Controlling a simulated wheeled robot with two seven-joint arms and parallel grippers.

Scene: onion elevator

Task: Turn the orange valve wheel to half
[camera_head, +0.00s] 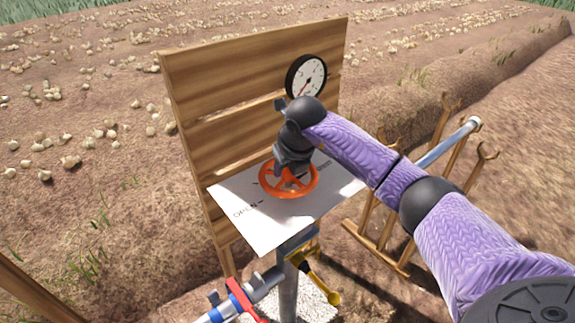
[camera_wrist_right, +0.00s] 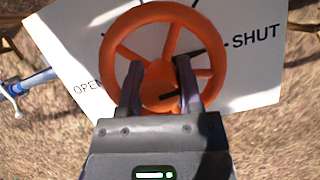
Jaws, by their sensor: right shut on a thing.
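The orange valve wheel (camera_head: 264,184) lies flat above a white plate (camera_head: 262,222) marked OPEN and, in the right wrist view, SHUT. The wheel also shows in the right wrist view (camera_wrist_right: 135,22), with its rim, spokes and hub. My right gripper (camera_head: 290,172) comes down onto the wheel from above. In the right wrist view my right gripper (camera_wrist_right: 160,78) has its two fingers reaching inside the rim, one on each side of the hub area, shut on the wheel. The exact contact is partly hidden by the fingers. My left gripper is not in view.
A wooden board (camera_head: 215,95) stands behind the wheel and carries a round gauge (camera_head: 306,76). A pipe with a red handle (camera_head: 240,297) and a yellow lever (camera_head: 322,283) is below the plate. A wooden rack (camera_head: 375,248) with a grey pipe stands right.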

